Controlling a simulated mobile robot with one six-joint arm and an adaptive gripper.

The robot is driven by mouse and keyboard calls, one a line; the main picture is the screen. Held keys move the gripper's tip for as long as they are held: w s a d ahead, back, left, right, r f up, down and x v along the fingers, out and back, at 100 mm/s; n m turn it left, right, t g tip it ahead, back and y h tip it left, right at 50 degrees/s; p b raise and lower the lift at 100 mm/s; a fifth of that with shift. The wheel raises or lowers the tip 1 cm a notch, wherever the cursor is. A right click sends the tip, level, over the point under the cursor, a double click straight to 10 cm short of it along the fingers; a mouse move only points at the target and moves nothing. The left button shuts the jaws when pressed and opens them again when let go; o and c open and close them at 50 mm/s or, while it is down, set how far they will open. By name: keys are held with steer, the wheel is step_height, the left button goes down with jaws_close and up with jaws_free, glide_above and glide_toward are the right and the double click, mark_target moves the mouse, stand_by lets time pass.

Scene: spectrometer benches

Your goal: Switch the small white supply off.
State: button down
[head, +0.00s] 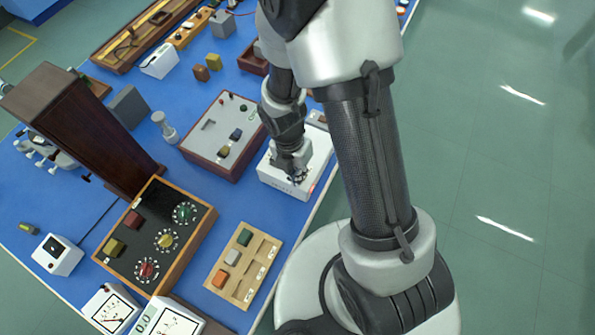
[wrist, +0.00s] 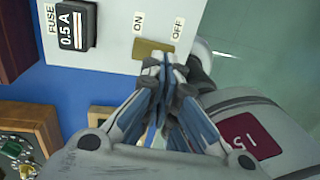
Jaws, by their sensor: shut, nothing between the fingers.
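The small white supply (head: 319,150) stands near the right edge of the blue bench in the head view. In the wrist view its white face (wrist: 112,35) carries a black 0.5 A fuse holder (wrist: 75,25) and a brass switch plate (wrist: 145,47). ON is printed towards the plate's left end and OFF towards its right end. My gripper (wrist: 168,68) is shut and empty, its fingertips over or against the right part of the plate. The fingers hide that part, and I cannot make out the switch lever or its position. The head view shows my gripper (head: 292,174) over the supply's top.
A wood-framed box with a grey panel (head: 205,145) stands just left of the supply. A wooden tray of small blocks (head: 235,285) and a black dial box (head: 150,215) lie nearer the front. Open green floor (head: 500,150) lies to the right.

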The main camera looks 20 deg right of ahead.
steer(key=shift+f, duration=0.1)
steer(key=shift+s+d+f, duration=0.15)
steer(key=shift+f, duration=0.1)
steer(key=shift+p, duration=0.3)
steer(key=shift+w+a+r+p, duration=0.15)
steer(key=shift+w+a+p, duration=0.25)
steer(key=shift+w+a, duration=0.2)
steer(key=shift+r+p, duration=0.3)
step_height(320, 180, up, 13)
steer(key=s+d+p, duration=0.1)
steer(key=p, duration=0.5)
steer(key=shift+r, duration=0.15)
